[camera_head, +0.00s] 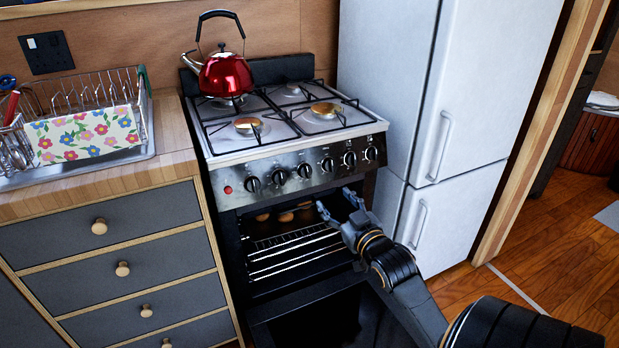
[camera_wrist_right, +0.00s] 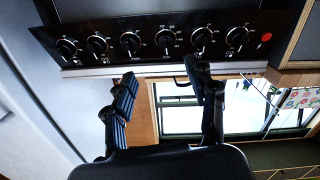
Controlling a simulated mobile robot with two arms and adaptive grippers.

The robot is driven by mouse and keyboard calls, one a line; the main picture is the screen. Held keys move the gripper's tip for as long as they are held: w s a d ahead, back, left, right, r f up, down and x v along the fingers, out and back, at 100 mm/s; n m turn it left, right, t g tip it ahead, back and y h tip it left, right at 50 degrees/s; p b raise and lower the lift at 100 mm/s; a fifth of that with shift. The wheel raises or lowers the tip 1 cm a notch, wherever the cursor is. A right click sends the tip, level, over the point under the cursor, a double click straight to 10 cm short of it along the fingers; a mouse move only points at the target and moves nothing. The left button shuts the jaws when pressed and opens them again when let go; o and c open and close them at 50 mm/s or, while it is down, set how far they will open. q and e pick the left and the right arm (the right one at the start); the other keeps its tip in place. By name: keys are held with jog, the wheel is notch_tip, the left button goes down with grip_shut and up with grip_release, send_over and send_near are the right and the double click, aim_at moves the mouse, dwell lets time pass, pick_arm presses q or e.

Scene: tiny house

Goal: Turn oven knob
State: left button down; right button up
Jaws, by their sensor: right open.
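The oven's control panel (camera_head: 298,178) runs along the stove front below the hob, with several black knobs and a red light at its left end. A knob (camera_head: 349,159) near the right end shows above my right gripper (camera_head: 337,203). My right gripper is open and empty, in front of and below the panel's right half, apart from the knobs. In the right wrist view the row of knobs (camera_wrist_right: 131,41) is beyond the two spread fingertips (camera_wrist_right: 160,78), and no finger touches a knob. My left gripper is not in view.
The oven's door is open, with a wire rack (camera_head: 290,252) and round items inside. A red kettle (camera_head: 225,75) stands on the hob. A white fridge (camera_head: 448,90) is close on the right; drawers (camera_head: 100,230) and a dish rack (camera_head: 85,110) are left.

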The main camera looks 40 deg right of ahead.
aim_at(308, 170)
jog(key=shift+m+t+y, duration=0.4)
jog(key=shift+m, duration=0.1)
jog(key=x, duration=0.4)
jog(key=b+x, duration=0.1)
jog(key=x, duration=0.3)
jog(key=r+x, duration=0.1)
jog(key=x, duration=0.3)
jog(key=shift+w+a+b, duration=0.15)
jog(key=shift+a+b, duration=0.05)
jog(key=shift+b, duration=0.2)
jog(key=shift+w+d, duration=0.1)
jog(key=shift+w, duration=0.35)
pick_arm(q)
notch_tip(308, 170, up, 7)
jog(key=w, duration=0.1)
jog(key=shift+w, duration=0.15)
pick_arm(e)
jog(key=c, duration=1.1)
jog(key=shift+m+h+p, duration=0.3)
jog(key=shift+m+p, duration=0.6)
jog(key=shift+p, duration=0.25)
jog(key=shift+c, duration=0.2)
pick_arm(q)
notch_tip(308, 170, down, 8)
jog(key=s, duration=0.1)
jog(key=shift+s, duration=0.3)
